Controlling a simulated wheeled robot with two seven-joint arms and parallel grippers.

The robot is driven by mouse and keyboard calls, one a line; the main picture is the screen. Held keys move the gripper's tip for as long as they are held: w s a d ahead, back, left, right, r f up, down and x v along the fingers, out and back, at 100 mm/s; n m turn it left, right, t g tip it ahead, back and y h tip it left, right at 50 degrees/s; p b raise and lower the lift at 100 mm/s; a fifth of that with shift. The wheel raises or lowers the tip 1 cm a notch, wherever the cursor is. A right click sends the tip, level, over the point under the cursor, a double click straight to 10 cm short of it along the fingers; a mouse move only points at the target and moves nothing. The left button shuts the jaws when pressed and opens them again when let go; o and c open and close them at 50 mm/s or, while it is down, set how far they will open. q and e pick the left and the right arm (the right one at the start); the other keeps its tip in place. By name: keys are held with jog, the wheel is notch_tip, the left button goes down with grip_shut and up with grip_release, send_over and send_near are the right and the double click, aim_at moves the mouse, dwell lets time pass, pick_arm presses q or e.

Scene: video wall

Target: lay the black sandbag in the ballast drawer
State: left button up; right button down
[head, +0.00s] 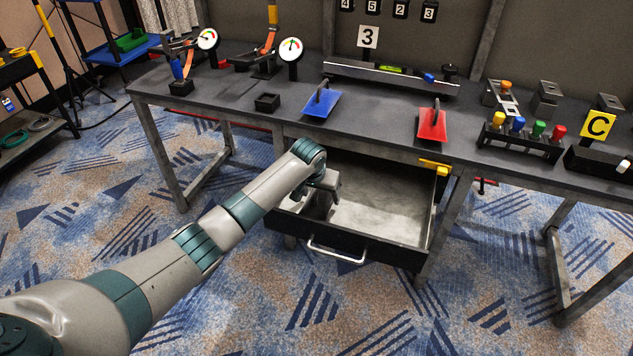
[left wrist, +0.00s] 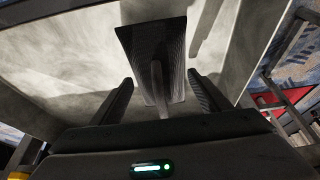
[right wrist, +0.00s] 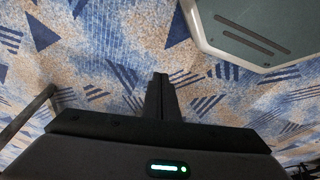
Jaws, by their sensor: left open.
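The black sandbag (left wrist: 150,38) lies on the pale floor of the ballast drawer in the left wrist view, with its upright handle (left wrist: 157,85) toward me. In the head view the sandbag is mostly hidden by my left gripper. The ballast drawer (head: 385,215) is pulled out under the bench, with a silver front handle. My left gripper (head: 326,190) is inside the drawer's left part. Its two fingers (left wrist: 160,84) are spread, one on each side of the handle, with gaps showing. My right gripper (right wrist: 162,96) is shut and empty over the carpet.
A blue sandbag (head: 322,103) and a red sandbag (head: 432,124) lie on the bench (head: 375,118) above the drawer. A yellow tag (head: 434,167) is at the drawer's right upper edge. The drawer's middle and right are bare.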

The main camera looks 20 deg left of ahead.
pick_arm(q)
jog(key=v, duration=0.2)
jog(key=shift+s+r, duration=0.15)
jog(key=shift+r, duration=0.2)
jog(key=p+v, duration=0.1)
jog(key=v, duration=0.5)
jog(key=shift+s+r, duration=0.15)
jog(key=shift+r, duration=0.2)
jog(key=shift+s+r, duration=0.25)
jog(key=shift+r, duration=0.25)
pick_arm(e)
jog(key=shift+s+f, duration=0.1)
jog(key=shift+f, duration=2.3)
